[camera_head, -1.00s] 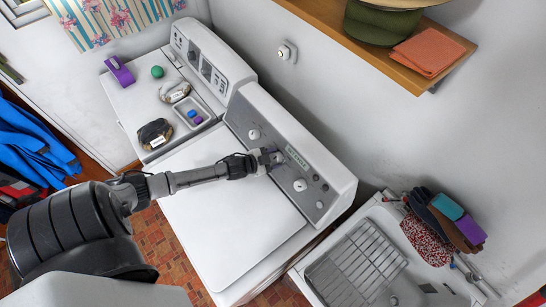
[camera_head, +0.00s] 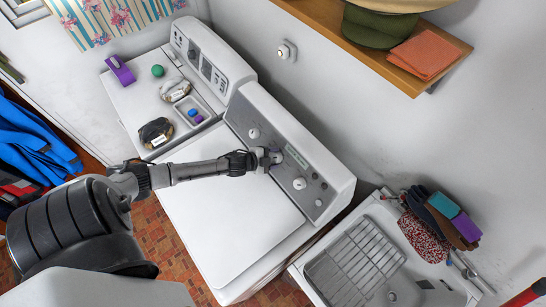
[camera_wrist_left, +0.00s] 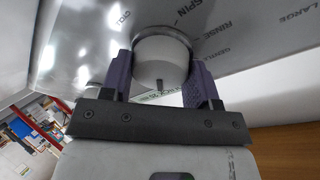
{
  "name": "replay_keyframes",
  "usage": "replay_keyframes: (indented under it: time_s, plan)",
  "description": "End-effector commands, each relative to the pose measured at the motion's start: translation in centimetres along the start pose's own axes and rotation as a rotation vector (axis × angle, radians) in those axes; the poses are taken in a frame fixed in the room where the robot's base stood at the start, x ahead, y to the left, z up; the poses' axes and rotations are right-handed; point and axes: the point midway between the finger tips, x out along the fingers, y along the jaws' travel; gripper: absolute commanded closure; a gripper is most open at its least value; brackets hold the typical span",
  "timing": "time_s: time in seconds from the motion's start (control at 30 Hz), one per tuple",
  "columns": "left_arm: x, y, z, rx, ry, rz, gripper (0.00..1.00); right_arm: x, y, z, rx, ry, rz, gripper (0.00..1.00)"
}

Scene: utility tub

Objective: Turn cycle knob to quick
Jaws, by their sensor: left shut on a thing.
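The cycle knob (camera_wrist_left: 161,62) is a white round knob on the grey control panel (camera_head: 240,116) of the white washer. In the left wrist view its dark pointer mark faces the bottom of the picture, toward my gripper's base. My left gripper (camera_head: 274,158) reaches the panel from the left. Its purple fingers (camera_wrist_left: 160,80) sit on both sides of the knob and are shut on it. Words such as SPIN and RINSE show on the panel around the knob; I cannot read QUICK clearly. My right gripper is in neither view.
Other white knobs (camera_head: 300,184) and (camera_head: 254,134) flank the held one on the panel. The washer lid (camera_head: 225,225) is bare. A second machine (camera_head: 130,103) with small items stands at the left. A sink with a rack (camera_head: 350,265) is at right, a wooden shelf (camera_head: 400,75) above.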

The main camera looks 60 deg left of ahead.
Motion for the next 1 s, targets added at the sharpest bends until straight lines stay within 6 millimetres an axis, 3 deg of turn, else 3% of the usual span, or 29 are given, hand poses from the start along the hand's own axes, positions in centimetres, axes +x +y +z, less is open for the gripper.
replay_keyframes:
  time_s: [0.2, 0.23, 0.47, 0.77, 1.0]
  plan:
    - [0.0, 0.0, 0.0, -0.001, 0.0, 0.001, 0.68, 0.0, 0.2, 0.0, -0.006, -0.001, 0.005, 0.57]
    - [0.0, 0.0, 0.0, -0.001, 0.0, 0.001, 0.43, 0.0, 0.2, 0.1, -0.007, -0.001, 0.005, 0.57]
    - [0.0, 0.0, 0.0, -0.001, 0.0, 0.0, 0.21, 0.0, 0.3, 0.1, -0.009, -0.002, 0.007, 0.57]
    - [-0.2, 0.0, 0.0, -0.001, -0.001, 0.0, 0.19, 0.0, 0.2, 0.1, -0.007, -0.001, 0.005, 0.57]
    - [-2.7, 0.1, 0.1, -0.001, 0.0, 0.002, 0.19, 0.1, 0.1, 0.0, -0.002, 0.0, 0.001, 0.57]
